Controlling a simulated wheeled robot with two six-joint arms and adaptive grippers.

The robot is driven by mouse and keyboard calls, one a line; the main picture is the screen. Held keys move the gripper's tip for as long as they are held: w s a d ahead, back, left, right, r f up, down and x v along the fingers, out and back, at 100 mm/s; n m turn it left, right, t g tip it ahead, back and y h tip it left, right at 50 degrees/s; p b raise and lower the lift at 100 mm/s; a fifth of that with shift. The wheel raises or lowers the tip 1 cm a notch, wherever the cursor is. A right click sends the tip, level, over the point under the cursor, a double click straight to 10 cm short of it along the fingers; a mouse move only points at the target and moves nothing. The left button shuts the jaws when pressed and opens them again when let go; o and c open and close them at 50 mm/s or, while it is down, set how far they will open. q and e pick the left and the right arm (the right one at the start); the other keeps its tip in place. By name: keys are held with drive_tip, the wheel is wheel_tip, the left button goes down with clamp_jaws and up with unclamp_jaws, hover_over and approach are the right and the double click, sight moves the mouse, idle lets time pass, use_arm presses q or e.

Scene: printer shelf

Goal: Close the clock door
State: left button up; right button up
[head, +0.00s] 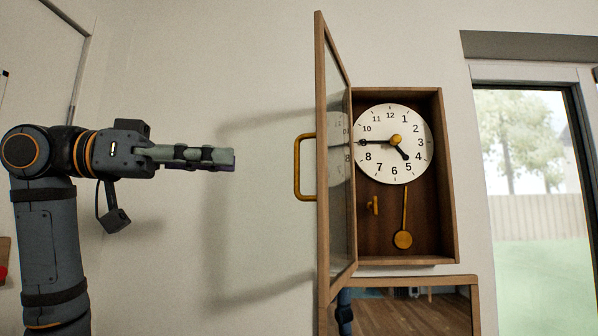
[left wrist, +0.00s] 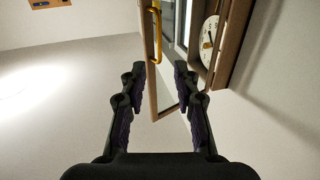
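The wall clock (head: 448,180) is a brown wooden case with a white dial (head: 393,143) and a brass pendulum. Its glazed door (head: 321,230) is hinged at the case's left side and stands wide open toward me. A brass handle (head: 298,167) sticks out to the left from the door. My left gripper (head: 234,160) is left of the handle, apart from it, pointing right. In the left wrist view its two fingers (left wrist: 159,80) are spread with nothing between them touching; the door (left wrist: 160,95) and handle (left wrist: 155,35) show beyond. My right gripper is in neither view.
A wooden-framed panel (head: 475,300) with a reflecting surface is below the clock. A glass door or window (head: 535,170) is at the right. The wall between my left gripper and the handle is clear.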

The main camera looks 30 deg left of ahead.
use_arm(q)
drive_tip(key=p, duration=0.3)
approach(330, 160)
drive_tip(key=x, duration=0.3)
drive_tip(key=shift+s+d+f, duration=0.2)
drive_tip(key=shift+d+f, duration=0.1)
drive_tip(key=shift+d, duration=0.05)
clamp_jaws()
